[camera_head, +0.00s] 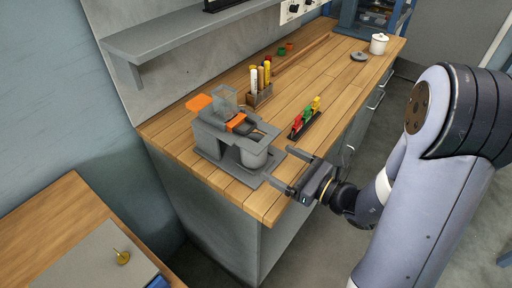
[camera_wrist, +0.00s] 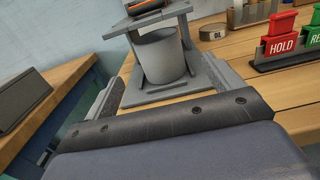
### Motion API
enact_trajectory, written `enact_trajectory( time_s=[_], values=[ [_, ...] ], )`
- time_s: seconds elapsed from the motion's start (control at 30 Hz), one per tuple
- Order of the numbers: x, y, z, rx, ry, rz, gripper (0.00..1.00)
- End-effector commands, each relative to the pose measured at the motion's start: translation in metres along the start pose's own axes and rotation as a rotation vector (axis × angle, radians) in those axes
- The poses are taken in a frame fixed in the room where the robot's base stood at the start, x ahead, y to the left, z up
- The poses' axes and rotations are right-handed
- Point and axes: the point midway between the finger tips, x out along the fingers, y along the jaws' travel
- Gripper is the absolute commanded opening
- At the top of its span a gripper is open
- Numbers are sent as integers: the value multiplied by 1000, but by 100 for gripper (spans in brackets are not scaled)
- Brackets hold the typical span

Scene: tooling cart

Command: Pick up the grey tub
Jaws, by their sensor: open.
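The grey tub (camera_head: 254,154) stands upright on the grey base of a grey machine (camera_head: 209,132) at the near end of the wooden worktop. In the wrist view the tub (camera_wrist: 163,58) sits under the machine's overhanging top, which hides part of its rim. My gripper (camera_head: 277,166) is open and empty, low over the worktop on the right of the tub in the head view. Its fingertips point at the tub and stop short of it. In the wrist view the two fingers of my gripper (camera_wrist: 165,88) show on either side of the tub, apart from it.
A rack of red, green and yellow tags (camera_head: 305,125) stands right of the machine. A wooden holder (camera_head: 260,97) with several coloured tubes stands behind. A white lidded pot (camera_head: 379,44) is at the far end. A grey shelf (camera_head: 190,32) juts from the wall.

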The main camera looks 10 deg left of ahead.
Motion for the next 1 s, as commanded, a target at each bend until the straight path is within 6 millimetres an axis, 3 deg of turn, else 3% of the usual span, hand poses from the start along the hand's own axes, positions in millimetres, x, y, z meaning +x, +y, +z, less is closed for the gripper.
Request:
enact_trajectory(
  time_s=[0.2,0.53,0.8,1.0],
  values=[
    [30,2,2,-2,1,6,88],
    [52,1,5,-3,1,6,88],
    [88,1,11,-2,1,6,88],
    [95,0,10,-2,1,2,88]
  ],
)
